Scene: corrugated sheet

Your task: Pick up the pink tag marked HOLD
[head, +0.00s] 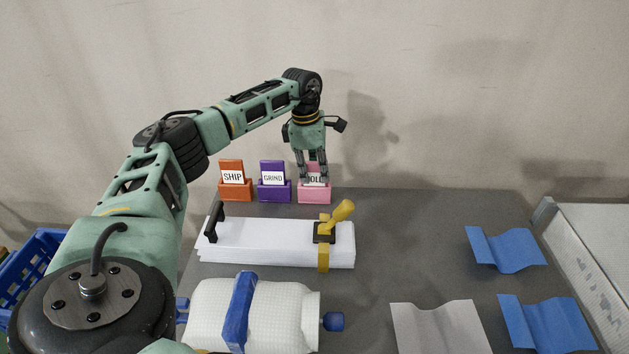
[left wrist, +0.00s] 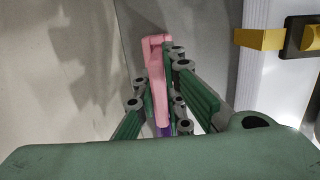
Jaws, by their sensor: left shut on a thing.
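The pink tag (head: 323,170) has a white label on which "OLD" can be read, with its first letter behind a finger. It stands upright at the pink holder (head: 314,195), the rightmost of three holders at the back of the table. My left gripper (head: 313,179) points down from above and is shut on the tag. In the left wrist view the gripper's fingers (left wrist: 158,95) lie on both sides of the pink piece (left wrist: 156,60). I cannot tell whether the tag's lower edge is still inside the holder. My right gripper is not in view.
A purple GRIND tag (head: 272,168) and an orange SHIP tag (head: 231,166) stand in holders to the left. In front are a clamped white sheet stack (head: 270,245), a white roll (head: 285,310) and blue corrugated pieces (head: 505,250). The wall is close behind.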

